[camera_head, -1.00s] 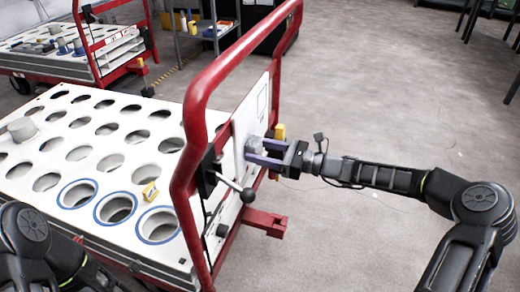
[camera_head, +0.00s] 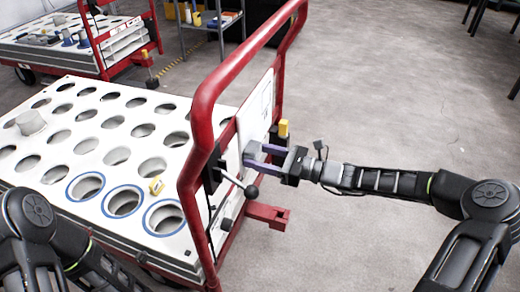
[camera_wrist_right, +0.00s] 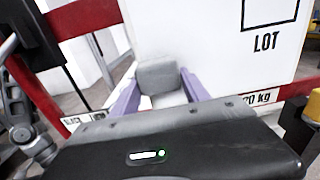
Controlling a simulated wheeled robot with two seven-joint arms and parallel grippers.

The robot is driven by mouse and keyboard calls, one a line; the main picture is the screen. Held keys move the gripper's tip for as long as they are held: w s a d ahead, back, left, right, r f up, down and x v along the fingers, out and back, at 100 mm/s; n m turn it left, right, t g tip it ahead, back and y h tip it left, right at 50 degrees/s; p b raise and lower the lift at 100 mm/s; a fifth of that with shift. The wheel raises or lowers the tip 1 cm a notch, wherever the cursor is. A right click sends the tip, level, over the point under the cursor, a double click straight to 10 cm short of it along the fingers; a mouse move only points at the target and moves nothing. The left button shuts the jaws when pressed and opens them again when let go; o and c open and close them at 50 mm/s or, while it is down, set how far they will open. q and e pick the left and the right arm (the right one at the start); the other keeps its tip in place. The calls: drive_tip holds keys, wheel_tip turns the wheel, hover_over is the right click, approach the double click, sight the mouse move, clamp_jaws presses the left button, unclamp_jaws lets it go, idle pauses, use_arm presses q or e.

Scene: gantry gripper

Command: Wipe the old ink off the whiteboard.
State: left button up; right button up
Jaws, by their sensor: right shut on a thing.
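The whiteboard (camera_head: 257,108) is mounted upright on the red push frame of the cart. In the right wrist view the whiteboard (camera_wrist_right: 215,50) fills the upper middle, with a printed box and "LOT" on it. My right gripper (camera_head: 254,154) is at the lower part of the board. In the right wrist view its purple fingers (camera_wrist_right: 160,88) are shut on a grey block (camera_wrist_right: 157,76). The block is at the board face; whether it touches cannot be told. I see no clear ink marks on the visible part. My left gripper is out of view.
The cart's deck (camera_head: 60,140) has rows of round holes, with a grey cylinder (camera_head: 30,122) and a small yellow tag on it. A black-knobbed lever (camera_head: 251,193) sticks out below my right gripper. A yellow item (camera_head: 283,128) is beside the board.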

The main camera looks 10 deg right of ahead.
drive_tip(key=p+v, duration=0.3)
drive_tip(key=v, duration=0.1)
drive_tip(key=shift+s+d+r, duration=0.1)
drive_tip(key=shift+d+r, duration=0.05)
drive_tip(key=shift+d, duration=0.1)
drive_tip(key=shift+s+d, duration=0.35)
drive_tip(key=shift+d, duration=0.15)
drive_tip(key=shift+s+d, duration=0.1)
drive_tip(key=shift+p, duration=0.3)
drive_tip(key=p+v, duration=0.2)
drive_tip(key=v, duration=0.1)
idle(0.4)
